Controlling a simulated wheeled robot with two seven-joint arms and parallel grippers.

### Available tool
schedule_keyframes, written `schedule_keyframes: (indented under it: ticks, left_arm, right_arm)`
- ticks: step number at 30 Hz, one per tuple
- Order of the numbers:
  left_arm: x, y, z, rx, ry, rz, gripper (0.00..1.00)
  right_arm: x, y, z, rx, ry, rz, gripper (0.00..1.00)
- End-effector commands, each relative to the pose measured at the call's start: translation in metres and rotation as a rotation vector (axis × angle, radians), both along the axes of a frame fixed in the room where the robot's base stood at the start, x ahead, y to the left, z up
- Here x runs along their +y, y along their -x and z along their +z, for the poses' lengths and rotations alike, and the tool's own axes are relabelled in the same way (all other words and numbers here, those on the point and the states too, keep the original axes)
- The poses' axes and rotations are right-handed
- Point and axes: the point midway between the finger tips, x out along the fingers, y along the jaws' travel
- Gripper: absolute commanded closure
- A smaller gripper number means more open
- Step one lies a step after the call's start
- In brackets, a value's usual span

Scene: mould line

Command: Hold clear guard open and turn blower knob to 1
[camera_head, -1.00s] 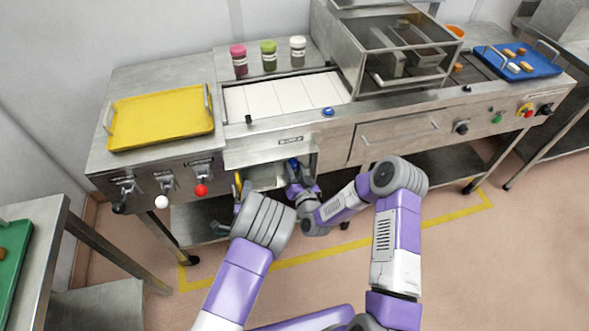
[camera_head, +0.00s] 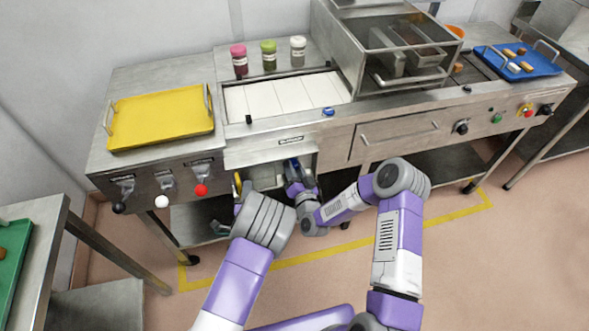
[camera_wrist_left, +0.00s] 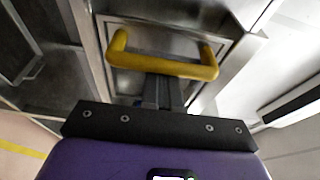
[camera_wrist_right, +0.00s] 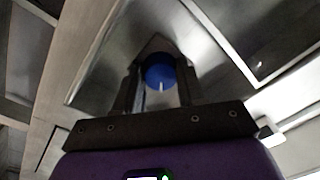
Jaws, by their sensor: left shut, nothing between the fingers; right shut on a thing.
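In the left wrist view a yellow bar handle (camera_wrist_left: 163,66) stands before a metal-framed panel; whether the panel is the clear guard I cannot tell. My left gripper (camera_wrist_left: 162,88) is shut and empty, its fingertips at the bar's middle and partly hidden by it. In the head view the handle (camera_head: 238,184) is a small yellow piece below the counter, and my own arm hides most of the left gripper. In the right wrist view my right gripper (camera_wrist_right: 160,84) is shut on the round blue knob (camera_wrist_right: 159,70). The knob's white mark points down in the picture. Its scale is not readable.
Both grippers work in a recess under the counter front (camera_head: 270,155). A yellow tray (camera_head: 160,142) and several jars (camera_head: 268,56) stand above. Levers with black, white and red balls (camera_head: 162,202) stick out at left. A drawer (camera_head: 400,133) is at right.

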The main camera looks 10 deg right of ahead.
Motion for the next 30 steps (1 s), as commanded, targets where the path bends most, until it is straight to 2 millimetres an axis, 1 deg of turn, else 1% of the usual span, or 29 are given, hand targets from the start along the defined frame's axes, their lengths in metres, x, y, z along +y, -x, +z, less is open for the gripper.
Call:
schedule_keyframes:
  ticks: [1,5,13,17,20,30]
  left_arm:
    - [0.002,-0.001,0.000,0.000,-0.002,0.006,1.00]
    - [0.002,-0.001,0.000,0.000,-0.002,0.006,1.00]
    - [0.002,-0.001,0.000,0.000,-0.002,0.006,1.00]
    - [0.002,0.000,0.000,0.000,-0.002,0.006,1.00]
    - [0.002,0.000,0.000,0.000,-0.002,0.006,1.00]
    - [0.002,0.000,0.000,0.000,-0.002,0.006,1.00]
  right_arm:
    - [-0.001,0.000,0.000,0.000,0.001,-0.002,0.56]
    - [-0.001,0.000,0.000,0.000,0.001,-0.001,0.36]
    - [0.000,0.000,0.000,0.001,0.001,-0.001,0.35]
    - [-0.001,0.007,-0.001,0.001,0.001,0.000,0.35]
    - [-0.001,0.020,-0.001,0.002,0.001,0.000,0.35]
    - [-0.004,0.091,-0.005,0.004,0.000,0.000,0.35]
